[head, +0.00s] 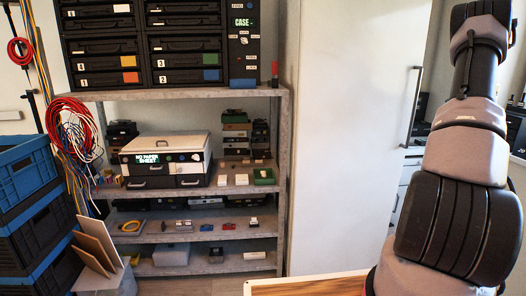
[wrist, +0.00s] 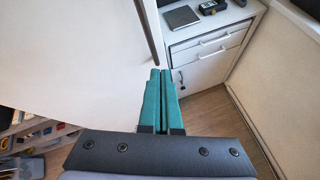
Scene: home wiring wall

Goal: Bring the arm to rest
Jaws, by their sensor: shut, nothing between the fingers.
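My gripper (wrist: 160,84) shows in the wrist view, with two green fingers side by side and closed together, nothing between them. It points toward the gap between a white cabinet door and a white drawer unit. In the head view my arm stands upright at the right edge, and the gripper itself is out of that picture.
In the head view a tall white cabinet (head: 345,130) stands left of my arm. A metal shelf rack (head: 180,95) with drawers and small parts is further left, beside blue crates (head: 25,168). A white drawer unit (wrist: 208,52) stands ahead in the wrist view, with bare floor beside it.

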